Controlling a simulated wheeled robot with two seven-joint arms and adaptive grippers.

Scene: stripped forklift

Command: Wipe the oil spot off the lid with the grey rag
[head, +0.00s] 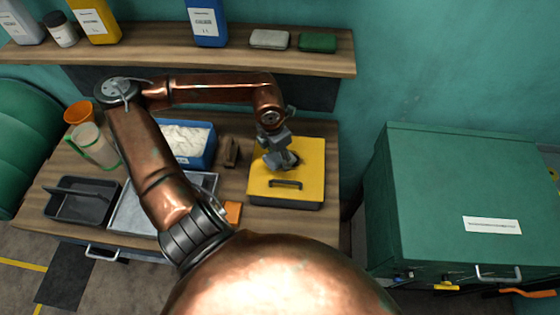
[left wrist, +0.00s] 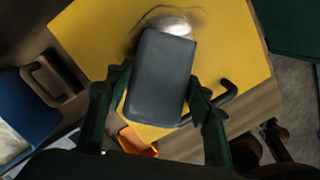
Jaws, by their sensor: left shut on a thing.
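The yellow lid (head: 308,160) covers a box on the workbench and has a black handle (head: 286,184) near its front edge. My left gripper (head: 284,160) is over the lid behind the handle. In the left wrist view it is shut on the grey rag (left wrist: 162,78), a dark folded pad held between both fingers over the yellow surface. A dark, smeared oil spot (left wrist: 143,24) with a pale shine shows just beyond the rag's far end, partly hidden by it. I cannot tell whether the rag touches the lid. My right gripper is out of view.
A shelf (head: 180,57) with bottles runs above. A green cabinet (head: 450,190) stands at right.

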